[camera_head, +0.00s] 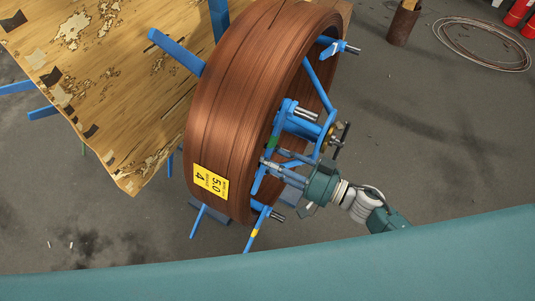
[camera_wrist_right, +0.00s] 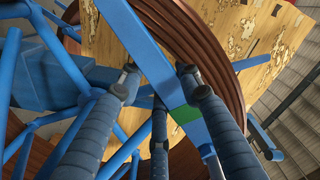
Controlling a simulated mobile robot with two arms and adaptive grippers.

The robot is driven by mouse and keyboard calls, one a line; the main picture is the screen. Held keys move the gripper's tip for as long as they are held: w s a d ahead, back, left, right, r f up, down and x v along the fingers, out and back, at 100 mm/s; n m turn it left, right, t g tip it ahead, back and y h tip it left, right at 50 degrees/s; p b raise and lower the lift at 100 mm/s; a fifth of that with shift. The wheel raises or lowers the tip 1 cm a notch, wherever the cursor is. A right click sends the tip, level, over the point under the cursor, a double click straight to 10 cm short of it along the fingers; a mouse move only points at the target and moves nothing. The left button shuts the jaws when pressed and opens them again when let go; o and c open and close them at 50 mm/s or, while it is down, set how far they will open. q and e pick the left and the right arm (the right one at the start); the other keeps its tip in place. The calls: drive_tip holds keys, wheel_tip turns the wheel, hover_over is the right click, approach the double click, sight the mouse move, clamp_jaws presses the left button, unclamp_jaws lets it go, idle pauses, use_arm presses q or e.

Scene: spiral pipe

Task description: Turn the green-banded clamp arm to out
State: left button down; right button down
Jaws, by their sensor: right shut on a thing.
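The green-banded clamp arm (camera_head: 272,143) is a blue bar with a green band on the near face of the copper coil (camera_head: 236,100). In the right wrist view the clamp arm (camera_wrist_right: 142,45) runs diagonally between my fingers, and its green band lies just below the fingertips. My right gripper (camera_head: 272,161) reaches in from the lower right and is shut on this arm. In the wrist view the right gripper (camera_wrist_right: 160,76) has fingers on both sides of the bar. Part of the bar is hidden behind the fingers in the head view. My left gripper is not in view.
The blue spool hub (camera_head: 300,122) has spokes and a cross handle (camera_head: 341,139) close above my right gripper. A yellow-banded clamp arm (camera_head: 258,232) is below. A worn wooden panel (camera_head: 100,75) stands behind the coil. Open floor (camera_head: 440,130) lies to the right.

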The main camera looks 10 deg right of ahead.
drive_tip(key=c, duration=1.4)
unclamp_jaws()
drive_tip(key=shift+s+a+r, duration=0.1)
drive_tip(key=shift+a+r, duration=0.05)
drive_tip(key=shift+r, duration=0.1)
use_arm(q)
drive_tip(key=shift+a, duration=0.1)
use_arm(e)
drive_tip(key=v, duration=0.8)
drive_tip(key=shift+f, duration=0.25)
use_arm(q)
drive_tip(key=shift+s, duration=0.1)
